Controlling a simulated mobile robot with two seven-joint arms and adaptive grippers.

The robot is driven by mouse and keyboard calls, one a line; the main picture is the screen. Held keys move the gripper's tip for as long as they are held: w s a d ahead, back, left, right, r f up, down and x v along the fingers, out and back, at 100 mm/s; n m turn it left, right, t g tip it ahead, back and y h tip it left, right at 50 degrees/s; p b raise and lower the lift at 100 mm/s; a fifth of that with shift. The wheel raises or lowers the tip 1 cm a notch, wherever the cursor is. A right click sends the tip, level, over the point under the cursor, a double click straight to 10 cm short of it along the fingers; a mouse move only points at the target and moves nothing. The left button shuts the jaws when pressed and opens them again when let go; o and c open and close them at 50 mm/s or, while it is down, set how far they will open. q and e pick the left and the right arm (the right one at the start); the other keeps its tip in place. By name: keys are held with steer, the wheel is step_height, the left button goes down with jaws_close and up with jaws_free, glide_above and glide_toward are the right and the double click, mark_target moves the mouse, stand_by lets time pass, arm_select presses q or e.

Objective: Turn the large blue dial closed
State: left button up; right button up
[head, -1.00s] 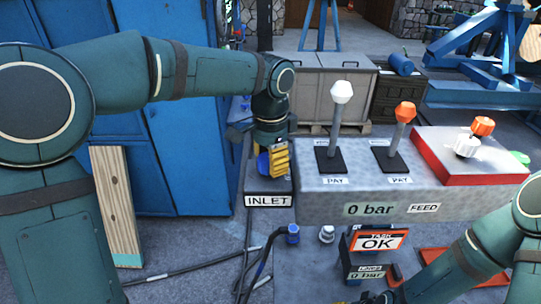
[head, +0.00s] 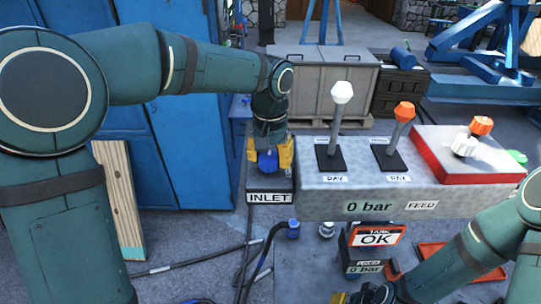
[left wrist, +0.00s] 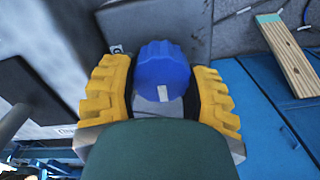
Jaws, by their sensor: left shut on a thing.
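The large blue dial (head: 267,162) sits on the box with the INLET label (head: 269,197), left of the lever panel. In the left wrist view the dial (left wrist: 163,71) is round and lobed, with a small white mark on its near side. My left gripper (head: 270,156) comes down over it, with one yellow finger on each side. The left wrist view shows the left gripper (left wrist: 162,92) shut on the dial. My right gripper (head: 352,297) shows only in part at the bottom edge, and its fingers are cut off by the frame.
The grey panel (head: 335,203) to the right carries a white-knobbed lever (head: 340,115), an orange-knobbed lever (head: 400,125) and a "0 bar" FEED display (head: 368,207). A wooden plank (head: 119,195) leans against the blue cabinet.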

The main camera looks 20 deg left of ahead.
mark_target(269, 155)
stand_by(0.4)
arm_select(q)
steer(key=o, duration=1.2)
steer(key=shift+a, duration=0.1)
steer(key=shift+r, duration=0.1)
steer(key=shift+w+r, duration=0.1)
steer(key=shift+r, duration=0.1)
step_height(269, 155, up, 7)
steer(key=shift+r, duration=0.2)
